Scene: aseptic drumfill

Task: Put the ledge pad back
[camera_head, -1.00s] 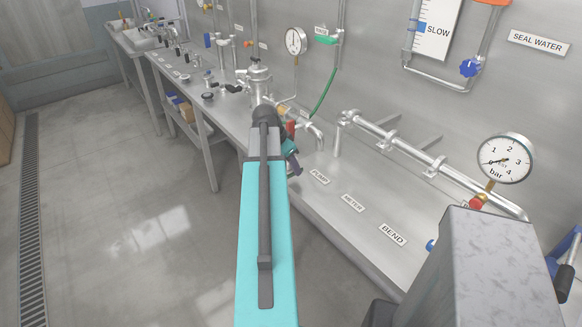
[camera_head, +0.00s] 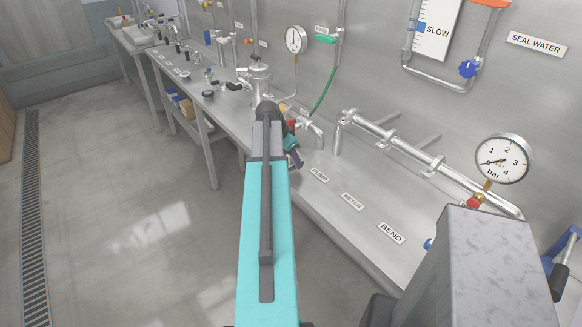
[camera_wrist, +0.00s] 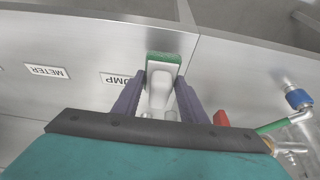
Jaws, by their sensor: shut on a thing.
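In the wrist view, the ledge pad (camera_wrist: 165,58) shows as a green, flat-ended piece with a pale grey-white body reaching back between the fingers. My gripper (camera_wrist: 163,84) is shut on it, one purple-grey finger on each side. The green end points toward the front edge of the steel ledge (camera_wrist: 92,72). I cannot tell whether the pad touches the ledge. In the head view, my gripper (camera_head: 292,152) is mostly hidden behind my teal arm, above the ledge near the PUMP label (camera_head: 319,174), and the pad cannot be made out.
METER (camera_head: 352,201) and BEND (camera_head: 391,233) labels mark the bare ledge to the right. A steel pipe (camera_head: 408,152) with a pressure gauge (camera_head: 502,158) runs along the wall. A steel vessel (camera_head: 260,80) stands beyond my gripper. Open floor (camera_head: 120,200) lies left.

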